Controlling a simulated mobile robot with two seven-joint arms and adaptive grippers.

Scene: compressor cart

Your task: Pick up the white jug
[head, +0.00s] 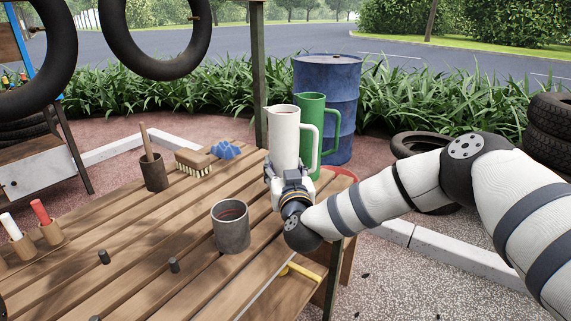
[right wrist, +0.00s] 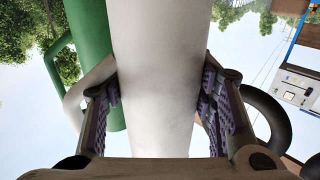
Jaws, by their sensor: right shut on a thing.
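The white jug (head: 285,135) stands upright at the far right end of the wooden table, its handle to the right. My right gripper (head: 288,172) is shut on the lower body of the white jug. In the right wrist view the white jug (right wrist: 155,75) fills the space between the two padded fingers (right wrist: 158,105), which touch it on both sides. The jug's base is hidden behind the gripper, so I cannot tell whether it touches the table. My left gripper is not in view.
A green jug (head: 309,105) stands just behind the white one. A grey metal can (head: 231,230) is in front on the slatted table (head: 120,235). A brush (head: 194,163), a blue cloth (head: 226,150) and a wooden cup (head: 154,174) are to the left. A blue barrel (head: 340,90) stands behind.

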